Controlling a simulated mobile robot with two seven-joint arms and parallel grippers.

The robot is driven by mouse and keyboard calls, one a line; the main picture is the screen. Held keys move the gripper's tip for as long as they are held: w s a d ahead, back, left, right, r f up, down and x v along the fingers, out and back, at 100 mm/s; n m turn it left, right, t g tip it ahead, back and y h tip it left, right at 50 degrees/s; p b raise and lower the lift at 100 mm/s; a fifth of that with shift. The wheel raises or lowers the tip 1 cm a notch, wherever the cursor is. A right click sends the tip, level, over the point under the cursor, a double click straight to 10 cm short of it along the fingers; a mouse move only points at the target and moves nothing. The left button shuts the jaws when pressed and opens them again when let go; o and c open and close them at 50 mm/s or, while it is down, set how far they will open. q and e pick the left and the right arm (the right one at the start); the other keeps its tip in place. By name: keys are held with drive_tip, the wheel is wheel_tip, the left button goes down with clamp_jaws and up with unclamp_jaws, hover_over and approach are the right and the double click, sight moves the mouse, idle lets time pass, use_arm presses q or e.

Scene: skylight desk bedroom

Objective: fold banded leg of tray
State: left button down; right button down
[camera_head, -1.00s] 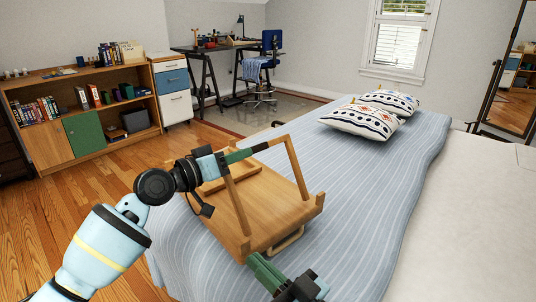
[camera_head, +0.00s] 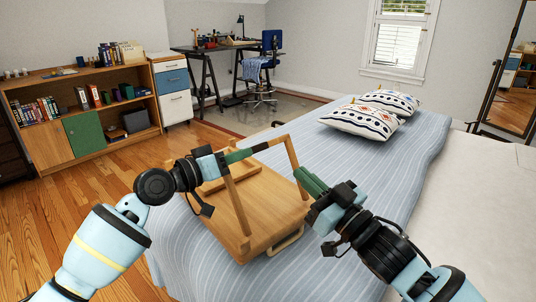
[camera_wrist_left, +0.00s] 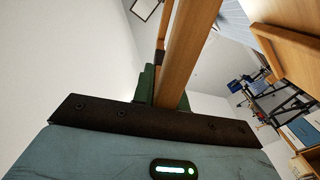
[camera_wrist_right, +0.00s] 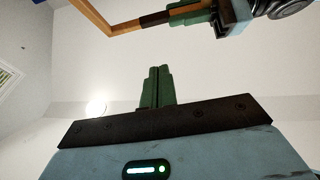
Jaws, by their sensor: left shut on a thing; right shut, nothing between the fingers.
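The wooden tray (camera_head: 268,212) lies underside up on the bed, with a leg frame standing up from it. The leg's crossbar (camera_head: 272,144) carries a dark band (camera_head: 260,148), which also shows in the left wrist view (camera_wrist_left: 160,57) and the right wrist view (camera_wrist_right: 155,19). My left gripper (camera_head: 232,157) is shut on the crossbar beside the band; its green fingers clasp the wood in the left wrist view (camera_wrist_left: 165,88). My right gripper (camera_head: 301,177) is shut and empty by the right upright of the leg. In the right wrist view its fingers (camera_wrist_right: 158,85) appear apart from the leg.
The tray lies on a blue striped bedspread (camera_head: 395,165), with patterned pillows (camera_head: 362,120) further back. A bookshelf (camera_head: 85,110), a drawer unit (camera_head: 172,88) and a desk (camera_head: 215,52) stand beyond. The bed surface right of the tray is clear apart from my right arm.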

drive_tip(key=w+a, duration=0.8)
drive_tip(key=shift+w+a+r, duration=0.15)
drive_tip(key=shift+a+r, duration=0.1)
drive_tip(key=shift+r, duration=0.05)
idle(0.3)
